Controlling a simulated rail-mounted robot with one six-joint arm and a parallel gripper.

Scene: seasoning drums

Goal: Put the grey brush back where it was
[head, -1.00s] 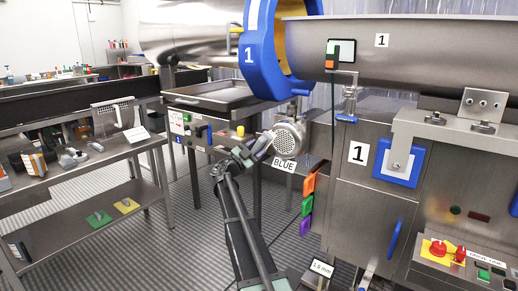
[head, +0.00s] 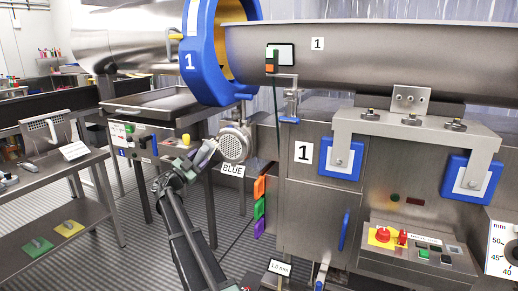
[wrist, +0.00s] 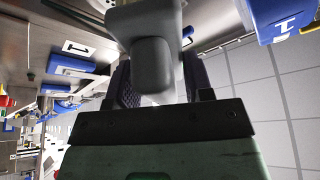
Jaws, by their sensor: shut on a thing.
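My gripper (head: 208,154) is in the middle left of the head view, in front of the silver perforated round housing (head: 235,142) above the "BLUE" label. In the wrist view, my dark finger pads (wrist: 160,85) are shut on a grey thing, which I take as the grey brush (wrist: 152,62). Its smooth, rounded grey part faces the camera and a paler part extends upward. Its bristles cannot be made out. In the head view the brush is too small and too covered by the gripper to tell apart.
Drum 1 (head: 360,55) with its blue ring (head: 203,50) is above and right. A control panel (head: 410,248) is at lower right. Orange, green and purple pieces (head: 259,205) hang on the cabinet's left side. A steel table (head: 45,178) stands left, with green (head: 38,246) and yellow (head: 69,228) items below.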

